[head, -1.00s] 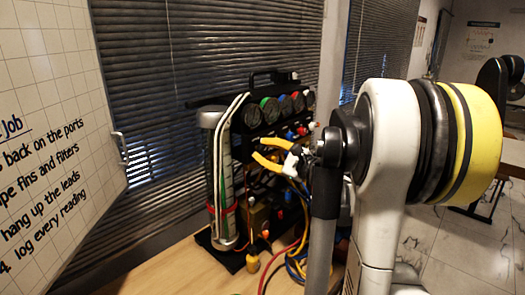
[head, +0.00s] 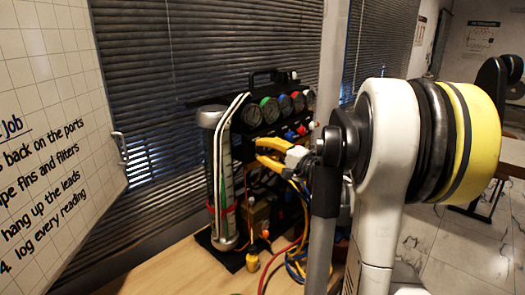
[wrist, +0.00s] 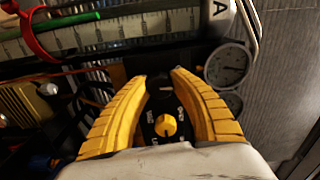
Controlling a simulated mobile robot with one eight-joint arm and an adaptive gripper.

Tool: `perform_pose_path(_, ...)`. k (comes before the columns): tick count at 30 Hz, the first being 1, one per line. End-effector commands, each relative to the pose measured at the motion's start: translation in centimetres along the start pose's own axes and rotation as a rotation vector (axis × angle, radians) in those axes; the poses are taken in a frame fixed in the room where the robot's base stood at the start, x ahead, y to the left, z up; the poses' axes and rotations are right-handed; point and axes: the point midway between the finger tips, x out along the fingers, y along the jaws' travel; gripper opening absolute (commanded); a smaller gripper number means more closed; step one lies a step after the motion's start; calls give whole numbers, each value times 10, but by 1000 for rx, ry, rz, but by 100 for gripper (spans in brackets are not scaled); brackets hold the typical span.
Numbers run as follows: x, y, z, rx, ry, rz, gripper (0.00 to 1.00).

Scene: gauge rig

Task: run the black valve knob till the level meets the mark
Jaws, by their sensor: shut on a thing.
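The black valve knob (wrist: 161,83) shows small and dark between my fingertips in the wrist view. My gripper (wrist: 163,76) has its two yellow fingers shut on it, one on each side. In the head view my gripper (head: 260,151) reaches into the rig from the right, and the knob is hidden there. The clear level tube (head: 212,165) stands upright at the rig's left, with a red band (head: 223,209) low on it. In the wrist view the tube (wrist: 125,30) lies across the top, with printed graduations and the red ring (wrist: 33,35) at left. I cannot tell the exact liquid level.
A yellow knob (wrist: 166,125) sits on a black dial plate between my fingers. Gauges (head: 285,104) line the rig's top. Hoses (head: 290,262) hang at its right. A whiteboard (head: 45,130) stands at left. Bare wooden bench (head: 180,270) lies in front.

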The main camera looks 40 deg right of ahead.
Motion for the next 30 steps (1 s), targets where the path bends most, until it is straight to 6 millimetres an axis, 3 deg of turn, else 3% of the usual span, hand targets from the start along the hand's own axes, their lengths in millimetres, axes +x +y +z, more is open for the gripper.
perform_pose_path(23, 0, 0, 0, -104, 0, 0, 0)
perform_pose_path(24, 0, 0, 0, -104, 0, 0, 33)
perform_pose_path(26, 0, 0, 0, -104, 0, 0, 51)
perform_pose_path(30, 0, 0, 0, -104, 0, 0, 52)
